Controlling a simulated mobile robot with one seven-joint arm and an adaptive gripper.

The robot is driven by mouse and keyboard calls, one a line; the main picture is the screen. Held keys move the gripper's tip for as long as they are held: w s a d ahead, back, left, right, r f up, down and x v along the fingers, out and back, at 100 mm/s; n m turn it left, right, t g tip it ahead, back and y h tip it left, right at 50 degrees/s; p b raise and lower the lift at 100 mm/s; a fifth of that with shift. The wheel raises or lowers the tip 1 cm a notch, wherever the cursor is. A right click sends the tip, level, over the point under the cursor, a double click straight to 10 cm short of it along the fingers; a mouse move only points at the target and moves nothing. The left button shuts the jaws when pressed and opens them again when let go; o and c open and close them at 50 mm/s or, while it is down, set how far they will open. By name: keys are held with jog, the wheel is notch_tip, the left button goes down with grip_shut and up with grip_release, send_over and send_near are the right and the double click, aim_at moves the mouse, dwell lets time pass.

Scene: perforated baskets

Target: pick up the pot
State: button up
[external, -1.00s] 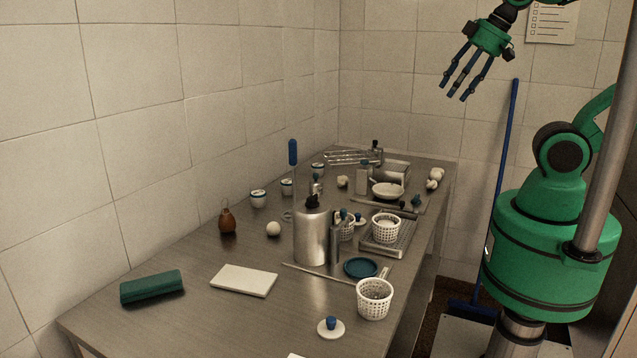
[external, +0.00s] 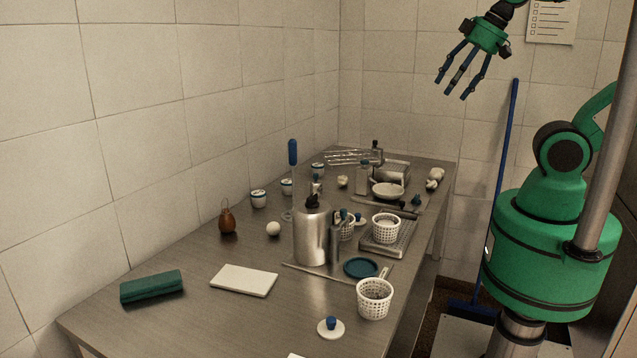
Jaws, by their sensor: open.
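No single thing here is plainly the pot. One candidate is a white perforated vessel (external: 374,303) with a short handle, standing upright near the table's right edge. Small white jars with dark tops (external: 258,199) stand along the far left side and could also be meant. A round white lid with a blue knob (external: 330,328) lies in front of the perforated vessel. My gripper (external: 452,88) hangs open and empty, its blue fingers spread downward. It is high above the table's far right end, well apart from everything on it.
A tall metal canister (external: 311,238) stands mid-table. Behind the perforated vessel are a blue dish (external: 361,268) and a metal tray (external: 399,246) with a white basket (external: 386,222). A green case (external: 151,287) and white board (external: 244,280) lie front left. A blue-handled broom (external: 503,190) leans at the wall.

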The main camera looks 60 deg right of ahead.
jog(key=w+r+g+p, duration=0.1)
jog(key=w+r+p, duration=0.25)
jog(key=w, duration=1.25)
jog(key=g+p, duration=0.3)
jog(key=p, duration=0.6)
send_over(288, 181)
jog(key=s, duration=0.2)
notch_tip(288, 181, down, 31)
jog(key=shift+w+a+f, duration=0.2)
jog(key=shift+a, duration=0.05)
jog(key=shift+w+f+p, duration=0.1)
jog(key=shift+w+f, duration=0.05)
jog(key=shift+f, duration=1.3)
jog(key=shift+w+f+p, duration=0.15)
jog(key=shift+w+f, duration=0.05)
jog(key=shift+f, duration=1.2)
jog(key=shift+w+f+p, duration=0.1)
jog(key=shift+w+f, duration=0.05)
jog(key=shift+f, duration=1.3)
jog(key=shift+f, duration=0.15)
jog(key=shift+w+d+f+p, duration=0.1)
jog(key=shift+w+f+p, duration=0.1)
jog(key=shift+f, duration=1)
jog(key=shift+w+f+p, duration=0.1)
jog(key=shift+f+p, duration=0.1)
jog(key=shift+f, duration=1)
